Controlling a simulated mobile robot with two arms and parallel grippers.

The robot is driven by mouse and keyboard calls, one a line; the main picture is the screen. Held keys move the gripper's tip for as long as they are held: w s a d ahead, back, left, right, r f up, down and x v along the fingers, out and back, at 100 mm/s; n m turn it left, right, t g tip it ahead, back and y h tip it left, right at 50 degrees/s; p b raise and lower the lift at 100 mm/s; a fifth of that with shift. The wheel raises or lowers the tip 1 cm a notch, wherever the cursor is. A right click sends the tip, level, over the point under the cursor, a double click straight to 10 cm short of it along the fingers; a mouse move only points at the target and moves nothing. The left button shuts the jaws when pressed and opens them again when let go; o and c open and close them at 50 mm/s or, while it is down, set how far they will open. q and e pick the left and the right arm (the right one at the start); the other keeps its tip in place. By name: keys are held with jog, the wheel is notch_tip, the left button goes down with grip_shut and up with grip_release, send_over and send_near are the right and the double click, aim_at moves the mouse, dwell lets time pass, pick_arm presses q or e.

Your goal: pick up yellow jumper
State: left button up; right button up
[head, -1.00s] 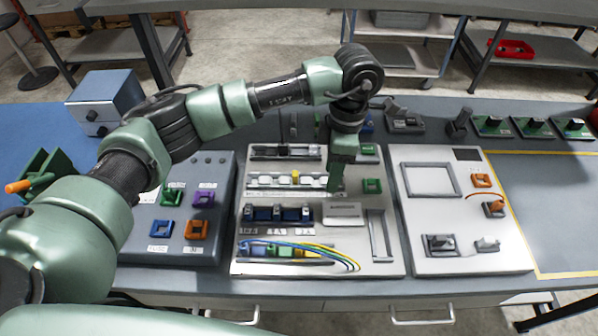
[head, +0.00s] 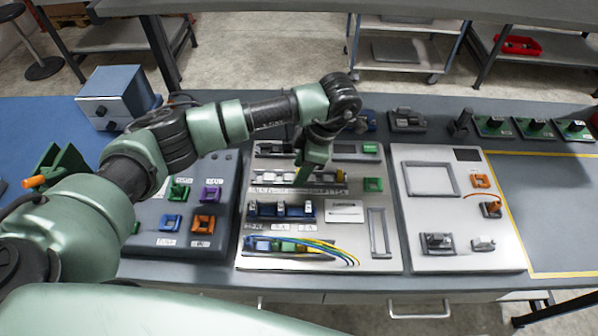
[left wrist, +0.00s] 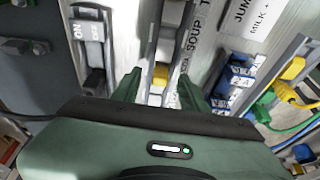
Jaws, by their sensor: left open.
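In the head view my left gripper (head: 303,178) points down over the row of white pieces (head: 268,178) on the middle panel, and hides part of that row. The exact height of the fingertips above the rail cannot be told. My right gripper is not in view.
The grey middle panel (head: 385,262) also holds a blue switch row (head: 280,211), coloured wires (head: 325,248) and a green square socket (head: 373,184). A dark panel with coloured sockets (head: 203,224) lies left, a light panel (head: 430,215) right. The yellow-lined area (head: 560,210) is clear.

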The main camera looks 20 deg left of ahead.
pick_arm(q)
grip_shut()
jog(key=shift+r, duration=0.1)
jog(key=shift+w+r, duration=0.1)
jog(key=shift+r, duration=0.5)
notch_tip(320, 180, up, 19)
jog(key=b, duration=0.3)
jog(key=shift+f, duration=0.15)
jog(key=shift+r+p, duration=0.95)
jog(key=shift+r, duration=0.05)
dwell(0.5)
notch_tip(320, 180, up, 3)
jog(key=shift+p, duration=1.2)
